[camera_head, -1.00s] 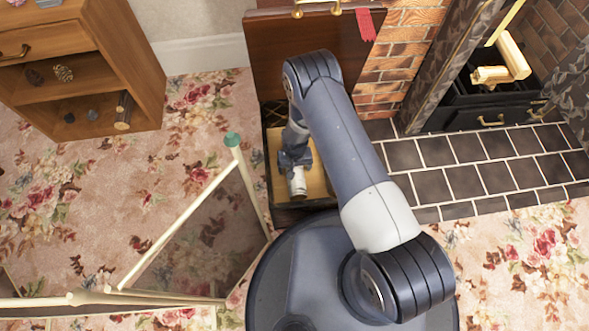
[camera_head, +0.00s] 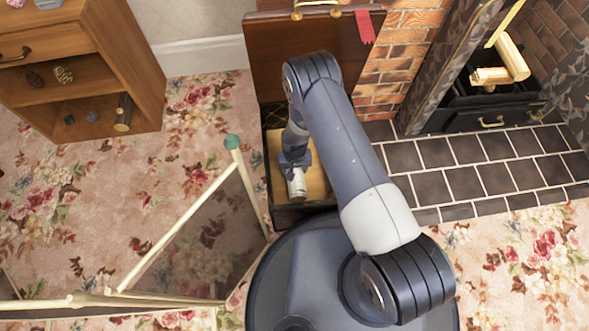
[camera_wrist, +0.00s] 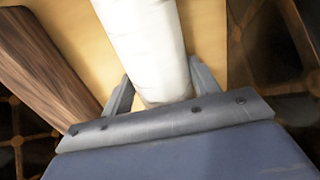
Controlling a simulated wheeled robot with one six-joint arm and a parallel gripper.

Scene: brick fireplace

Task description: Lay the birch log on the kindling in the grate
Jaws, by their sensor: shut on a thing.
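The birch log (camera_wrist: 145,40) is white and round, held between my gripper's fingers (camera_wrist: 161,72) in the wrist view. My gripper (camera_head: 297,172) is shut on it inside an open box (camera_head: 305,208) with a raised brown lid. The log's pale end (camera_head: 298,187) shows below my gripper in the head view. I cannot tell whether it touches the pale board beneath. The grate (camera_head: 488,117) is dark and stands in the fireplace at the upper right. Pale wood pieces, apparently the kindling (camera_head: 492,75), lie in it, well apart from my gripper.
A brown wooden piece (camera_wrist: 45,70) lies left of the log. The raised lid (camera_head: 290,65) stands behind the box. A pale-framed folding screen (camera_head: 200,215) stands left, and a wooden shelf (camera_head: 145,75) beyond. Dark hearth tiles (camera_head: 465,185) are clear.

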